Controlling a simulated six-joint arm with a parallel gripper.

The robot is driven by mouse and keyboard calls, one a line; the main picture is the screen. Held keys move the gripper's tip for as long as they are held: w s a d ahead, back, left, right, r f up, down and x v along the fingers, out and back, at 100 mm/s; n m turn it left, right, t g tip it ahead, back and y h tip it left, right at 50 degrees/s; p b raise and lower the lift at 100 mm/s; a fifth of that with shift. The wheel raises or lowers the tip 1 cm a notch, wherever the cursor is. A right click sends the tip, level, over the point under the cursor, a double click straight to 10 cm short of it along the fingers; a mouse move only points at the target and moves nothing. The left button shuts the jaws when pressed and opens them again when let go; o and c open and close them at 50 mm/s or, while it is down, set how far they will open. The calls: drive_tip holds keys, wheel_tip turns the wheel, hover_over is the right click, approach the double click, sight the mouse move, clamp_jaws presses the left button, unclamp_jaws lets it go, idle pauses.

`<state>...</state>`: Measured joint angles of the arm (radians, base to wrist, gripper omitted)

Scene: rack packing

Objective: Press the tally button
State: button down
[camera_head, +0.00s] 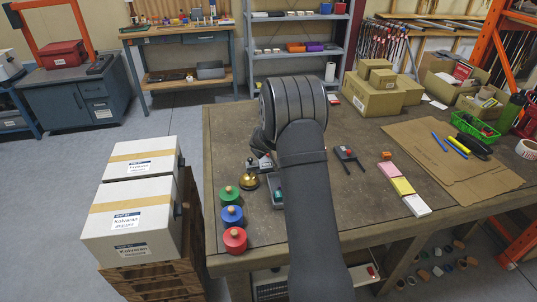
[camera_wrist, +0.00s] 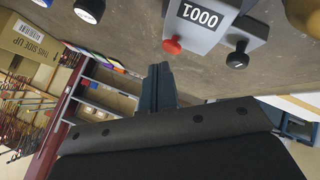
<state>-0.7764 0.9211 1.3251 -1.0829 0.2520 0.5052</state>
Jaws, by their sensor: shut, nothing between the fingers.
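The grey tally counter (camera_wrist: 218,22) is at the top of the wrist view, with a white number display that reads upside down. A red round button (camera_wrist: 172,46) and a black knob (camera_wrist: 238,56) stick out from its near edge in that view. My gripper (camera_wrist: 160,67) is shut, its dark fingertips together just below the red button in the picture, with a small gap between them. I cannot tell the gap's depth.
A gold bell (camera_head: 248,182) stands left of my arm on the workbench (camera_head: 345,205). Green (camera_head: 229,195), blue (camera_head: 232,216) and red (camera_head: 235,239) round pieces stand along its left edge. A black device (camera_head: 347,154) lies right of my arm. Cardboard boxes (camera_head: 372,97) stand at the back.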

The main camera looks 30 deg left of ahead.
drive_tip(key=shift+f, duration=0.15)
idle(0.5)
drive_tip(key=shift+f, duration=0.3)
drive_tip(key=shift+f, duration=0.5)
idle(0.6)
idle(0.4)
drive_tip(key=shift+r, duration=0.9)
drive_tip(key=shift+r, duration=2.55)
drive_tip(key=shift+f, duration=0.15)
